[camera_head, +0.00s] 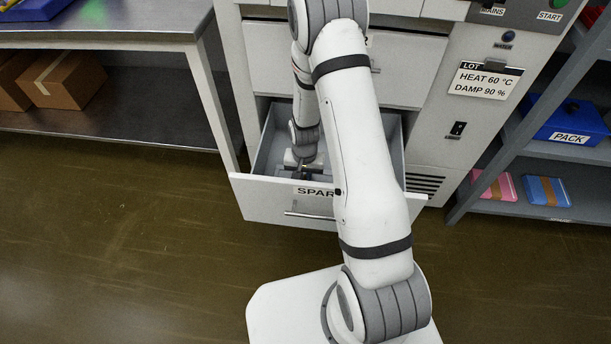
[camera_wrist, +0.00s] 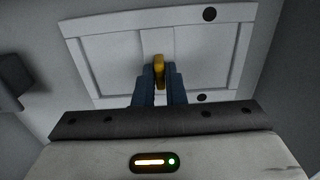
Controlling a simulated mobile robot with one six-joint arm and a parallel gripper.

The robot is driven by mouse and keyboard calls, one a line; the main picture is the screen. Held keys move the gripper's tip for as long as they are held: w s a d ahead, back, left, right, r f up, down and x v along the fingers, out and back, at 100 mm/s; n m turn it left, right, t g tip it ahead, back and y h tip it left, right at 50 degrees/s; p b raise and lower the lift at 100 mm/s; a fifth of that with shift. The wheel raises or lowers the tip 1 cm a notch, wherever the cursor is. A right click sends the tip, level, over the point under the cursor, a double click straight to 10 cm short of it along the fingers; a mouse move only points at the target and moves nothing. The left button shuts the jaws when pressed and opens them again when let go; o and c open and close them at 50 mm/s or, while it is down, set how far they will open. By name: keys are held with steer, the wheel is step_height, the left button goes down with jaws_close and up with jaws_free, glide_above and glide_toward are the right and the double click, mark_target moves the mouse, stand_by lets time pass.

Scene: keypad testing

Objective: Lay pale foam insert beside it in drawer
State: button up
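My gripper (camera_head: 303,167) reaches down into the open drawer (camera_head: 262,203) labelled "SPAR", the rest of the word being behind my arm. In the wrist view, the pale foam insert (camera_wrist: 113,49) is a flat whitish panel with raised borders and a yellow tab (camera_wrist: 159,68) at its middle. The two bluish fingers of my gripper (camera_wrist: 159,85) are closed on either side of this tab. The insert lies inside the grey drawer walls, slightly tilted in the picture; I cannot tell whether it touches the floor. In the head view my arm mostly hides it.
A dark block (camera_wrist: 13,80) is at the left in the wrist view. A steel bench (camera_head: 110,25) stands left, with cardboard boxes (camera_head: 65,80) below. A grey shelf at right holds a blue "PACK" bin (camera_head: 570,125) and pink and blue packs (camera_head: 547,191). The floor in front is clear.

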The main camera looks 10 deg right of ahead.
steer(key=o, duration=0.4)
step_height(320, 180, up, 12)
steer(key=p, duration=0.4)
step_height(320, 180, up, 16)
steer(key=n, duration=0.2)
glide_above(305, 178)
steer(key=s, duration=0.7)
steer(key=s+r+n+t, duration=0.1)
steer(key=s+r+n, duration=0.1)
steer(key=s+r, duration=0.6)
steer(key=s, duration=0.4)
steer(key=shift+d+r, duration=0.15)
steer(key=shift+r, duration=0.15)
step_height(305, 178, up, 25)
steer(key=t+p, duration=0.1)
steer(key=p, duration=2.1)
steer(key=shift+r+t+p, duration=0.15)
steer(key=shift+t+p, duration=0.15)
steer(key=shift+p, duration=0.1)
